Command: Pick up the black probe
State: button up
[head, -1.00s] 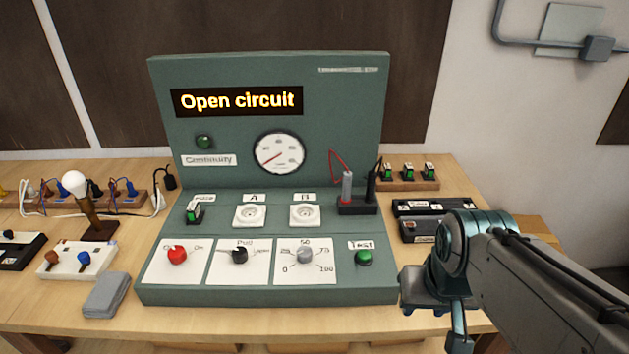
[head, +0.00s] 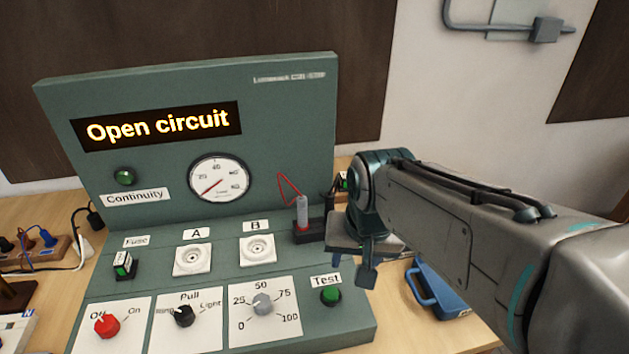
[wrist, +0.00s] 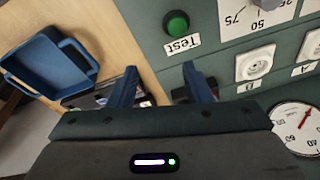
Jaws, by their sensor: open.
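The black probe (head: 331,197) stands in the dark holder (head: 307,233) at the right of the green test panel, partly hidden behind my arm. The grey probe with a red base and red lead (head: 302,212) stands beside it on the left. My gripper (head: 352,266) is open, points down and is just right of the holder in the head view. In the wrist view its two blue fingers (wrist: 162,84) are spread apart. A dark part, probably the holder (wrist: 181,95), shows near the right finger there; I cannot make out the black probe in that view.
The panel display reads "Open circuit". The green Test button (head: 330,296) and sockets A (head: 193,260) and B (head: 257,250) are left of my gripper. A blue tray (head: 422,297) lies on the table to the right; it also shows in the wrist view (wrist: 88,58).

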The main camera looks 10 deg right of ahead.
jog(key=w+r+m+g+p, duration=0.1)
jog(key=w+r+m+p, duration=0.2)
jog(key=w+r+m, duration=0.6)
jog(key=m+g+p, duration=0.2)
jog(key=m, duration=1.2)
send_over(330, 195)
jog(key=shift+s+a+r, duration=0.1)
jog(key=shift+s+r, duration=0.05)
jog(key=shift+m, duration=0.3)
notch_tip(330, 195, down, 8)
jog(key=shift+f, duration=0.1)
jog(key=shift+w+f+p, duration=0.15)
jog(key=shift+f+p, duration=0.3)
jog(key=shift+f, duration=0.95)
jog(key=shift+w+f+p, duration=0.15)
jog(key=shift+f+p, duration=0.25)
jog(key=shift+f, duration=0.95)
grip_shut()
